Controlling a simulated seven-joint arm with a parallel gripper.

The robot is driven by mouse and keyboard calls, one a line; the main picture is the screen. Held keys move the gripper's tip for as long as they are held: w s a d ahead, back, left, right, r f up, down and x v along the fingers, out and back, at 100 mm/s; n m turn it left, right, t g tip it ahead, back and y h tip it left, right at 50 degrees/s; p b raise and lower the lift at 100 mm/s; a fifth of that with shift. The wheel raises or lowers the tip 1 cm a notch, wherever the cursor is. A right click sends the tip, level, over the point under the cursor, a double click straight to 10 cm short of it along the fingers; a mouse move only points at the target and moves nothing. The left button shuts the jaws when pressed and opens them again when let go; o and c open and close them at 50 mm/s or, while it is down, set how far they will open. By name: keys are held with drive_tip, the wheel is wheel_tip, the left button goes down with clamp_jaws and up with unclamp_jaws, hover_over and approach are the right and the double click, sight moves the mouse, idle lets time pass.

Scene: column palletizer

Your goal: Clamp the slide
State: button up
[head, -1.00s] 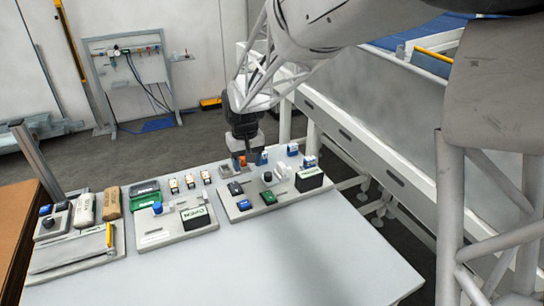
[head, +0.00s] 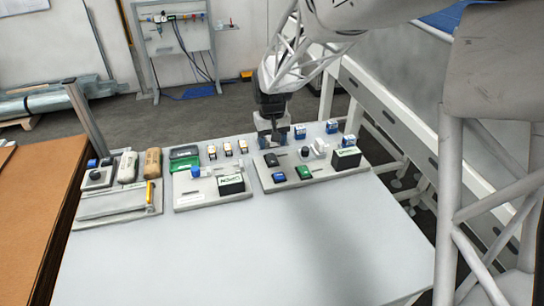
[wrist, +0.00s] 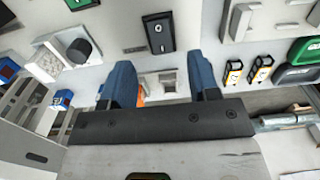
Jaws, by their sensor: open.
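My gripper (head: 272,138) is open over the back left corner of the right-hand board (head: 329,175). In the wrist view its two blue fingers (wrist: 161,80) stand apart with nothing gripped between them; a pale block with a square recess (wrist: 170,83) shows between them. An orange part (wrist: 140,100) is mostly hidden behind the left finger. A white block (wrist: 43,62) with a grey knob (wrist: 80,48) lies left of the fingers; it also shows in the head view (head: 320,146). I cannot tell for sure which part is the slide.
A black switch box (wrist: 159,32) lies just beyond the fingers. Another board (head: 200,198) lies to the left. The front of the table (head: 240,255) is clear.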

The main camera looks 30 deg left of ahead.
sight(272, 160)
drive_tip(key=shift+f, duration=3.15)
